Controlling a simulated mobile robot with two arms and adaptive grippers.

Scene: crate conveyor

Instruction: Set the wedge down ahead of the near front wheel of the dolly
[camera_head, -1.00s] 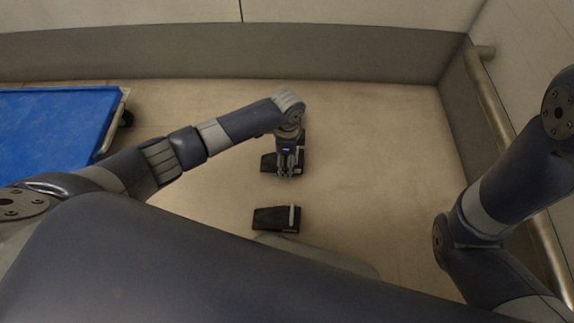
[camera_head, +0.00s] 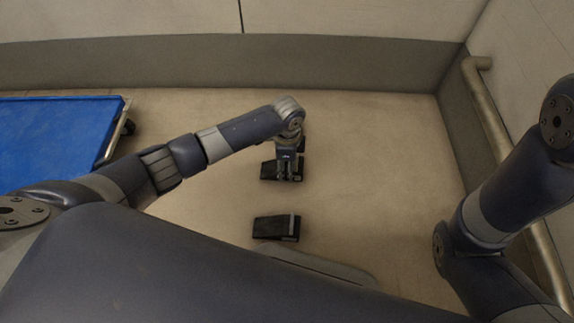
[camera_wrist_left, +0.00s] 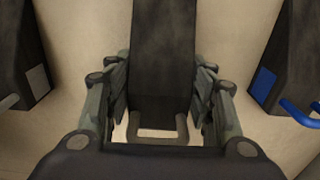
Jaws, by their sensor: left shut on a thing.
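My left gripper (camera_head: 288,176) points down and is shut on a dark wedge (camera_head: 266,170). In the left wrist view, the fingers of this gripper (camera_wrist_left: 160,98) flank the held wedge (camera_wrist_left: 164,45) and its grey loop handle. The head view does not clearly show whether this wedge touches the floor. The dolly (camera_head: 55,130) has a blue deck and stands at the left, cut off by the frame. One dark wheel (camera_head: 128,127) shows at its right end. Its near side is hidden behind my left arm. My right gripper is out of view.
A second dark wedge (camera_head: 272,228) with a light handle lies nearer me. Another dark wedge (camera_head: 302,145) lies partly hidden beyond my gripper. The left wrist view shows a blue handle (camera_wrist_left: 266,82) on a neighbouring wedge. Floor is clear between dolly and wedges; a pipe (camera_head: 487,110) runs along the right wall.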

